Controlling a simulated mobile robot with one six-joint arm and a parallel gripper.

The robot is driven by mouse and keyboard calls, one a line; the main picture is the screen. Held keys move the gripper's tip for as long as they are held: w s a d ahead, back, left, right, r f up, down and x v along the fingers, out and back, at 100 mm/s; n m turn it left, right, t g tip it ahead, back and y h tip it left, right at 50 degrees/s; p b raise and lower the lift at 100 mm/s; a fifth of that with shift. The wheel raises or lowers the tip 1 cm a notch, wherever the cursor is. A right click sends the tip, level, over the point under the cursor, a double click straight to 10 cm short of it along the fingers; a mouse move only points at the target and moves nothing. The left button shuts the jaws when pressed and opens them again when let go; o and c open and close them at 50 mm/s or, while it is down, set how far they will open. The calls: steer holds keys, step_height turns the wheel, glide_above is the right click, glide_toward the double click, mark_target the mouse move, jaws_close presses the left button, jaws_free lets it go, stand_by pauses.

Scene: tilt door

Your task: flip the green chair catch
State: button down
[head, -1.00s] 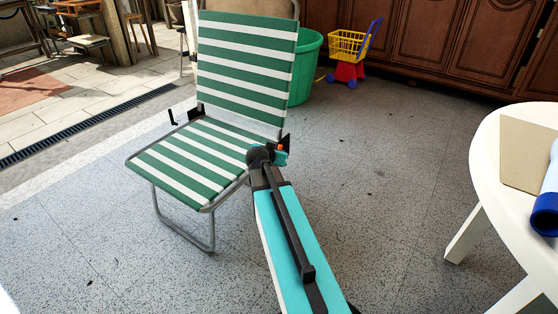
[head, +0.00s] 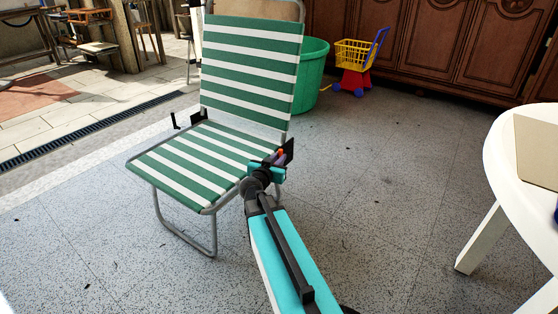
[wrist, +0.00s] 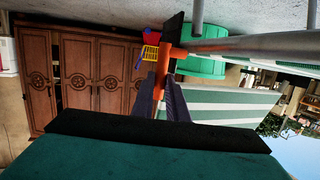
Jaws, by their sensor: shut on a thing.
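The chair (head: 250,62) has green and white stripes and a grey metal frame. It stands unfolded on the floor in the head view. Its right catch has an orange part (head: 281,153) and a black plate (head: 289,150) by the seat and back joint. My gripper (head: 276,160) is at this catch. In the tilted wrist view, the two dark fingers of my gripper (wrist: 161,98) are closed on the orange part of the catch (wrist: 164,62), beside the chair's metal tube (wrist: 255,43). The exact contact is partly hidden in the head view.
A similar black catch (head: 183,121) sits on the chair's left side. A white table (head: 500,150) stands at the right. A green tub (head: 312,75) and a toy cart (head: 354,65) are behind the chair. The floor between chair and table is clear.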

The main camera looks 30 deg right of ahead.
steer(key=shift+s+h, duration=0.1)
steer(key=shift+h, duration=0.3)
steer(key=c, duration=2)
jaws_free()
steer(key=shift+s+a, duration=0.1)
steer(key=shift+a, duration=0.05)
steer(key=p+v, duration=0.1)
steer(key=v, duration=0.1)
steer(key=p+v, duration=0.2)
steer(key=v, duration=0.1)
steer(key=shift+s+a+r, duration=0.15)
steer(key=shift+a+r, duration=0.05)
steer(key=shift+r, duration=0.05)
steer(key=shift+s+a+p, duration=0.15)
steer(key=shift+a+p, duration=0.05)
steer(key=shift+p, duration=0.85)
steer(key=p+v, duration=0.2)
steer(key=p, duration=0.4)
steer(key=shift+d+p, duration=0.1)
steer(key=shift+p, duration=0.2)
